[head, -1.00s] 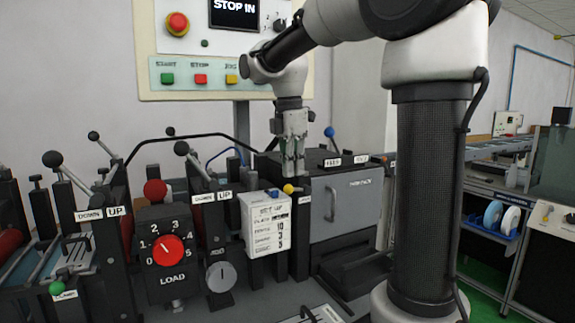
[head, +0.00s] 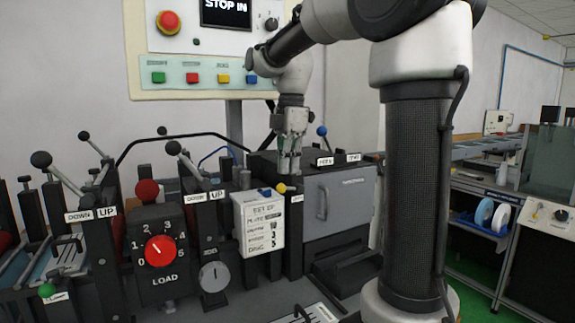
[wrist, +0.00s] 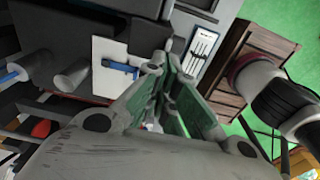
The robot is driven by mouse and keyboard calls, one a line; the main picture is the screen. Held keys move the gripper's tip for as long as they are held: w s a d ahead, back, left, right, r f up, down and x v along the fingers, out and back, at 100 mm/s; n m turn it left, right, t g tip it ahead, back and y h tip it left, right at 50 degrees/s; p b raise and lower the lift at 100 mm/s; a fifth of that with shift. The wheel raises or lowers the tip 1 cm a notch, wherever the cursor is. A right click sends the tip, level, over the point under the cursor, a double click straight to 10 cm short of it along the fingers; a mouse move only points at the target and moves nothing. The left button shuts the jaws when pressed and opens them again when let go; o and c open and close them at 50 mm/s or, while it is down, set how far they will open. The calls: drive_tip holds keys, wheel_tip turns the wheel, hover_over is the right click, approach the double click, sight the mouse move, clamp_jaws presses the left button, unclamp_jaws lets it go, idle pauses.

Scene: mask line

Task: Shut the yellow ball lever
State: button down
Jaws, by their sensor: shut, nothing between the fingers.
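The yellow ball (head: 281,188) of the lever shows in the head view, on a dark post just right of the white setup card. My gripper (head: 289,170) points down just above and slightly right of the ball. Its fingers are shut with nothing between them. Whether a fingertip touches the ball cannot be told. In the wrist view the closed green-padded fingers (wrist: 165,105) fill the middle, and the yellow ball cannot be made out there.
A white setup card (head: 258,222) stands left of the lever. A grey cabinet (head: 340,203) with a handle is to the right. A blue-ball lever (head: 322,131) rises behind. A red LOAD dial (head: 160,249) and several black-ball levers are on the left. A button panel (head: 210,77) hangs above.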

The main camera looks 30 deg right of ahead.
drive_tip(key=shift+d+r+y, duration=0.1)
drive_tip(key=shift+d+y, duration=0.15)
drive_tip(key=shift+y, duration=0.05)
drive_tip(key=shift+d+r+y, duration=0.1)
drive_tip(key=shift+d+y, duration=0.7)
drive_tip(key=shift+y, duration=0.4)
drive_tip(key=shift+d, duration=0.75)
drive_tip(key=shift+d+f, duration=0.2)
drive_tip(key=shift+d, duration=0.3)
drive_tip(key=shift+d+f, duration=0.15)
drive_tip(key=shift+d, duration=0.3)
drive_tip(key=shift+a, duration=0.15)
drive_tip(key=shift+s+a+f, duration=0.2)
drive_tip(key=shift+a+f, duration=0.3)
drive_tip(key=shift+a, duration=0.05)
drive_tip(key=shift+a+r, duration=0.1)
drive_tip(key=shift+a, duration=0.05)
drive_tip(key=a+r, duration=0.2)
drive_tip(key=shift+w+a+r, duration=0.2)
drive_tip(key=shift+a+r, duration=0.1)
drive_tip(key=shift+r, duration=0.05)
drive_tip(key=d+v, duration=0.1)
drive_tip(key=v, duration=0.9)
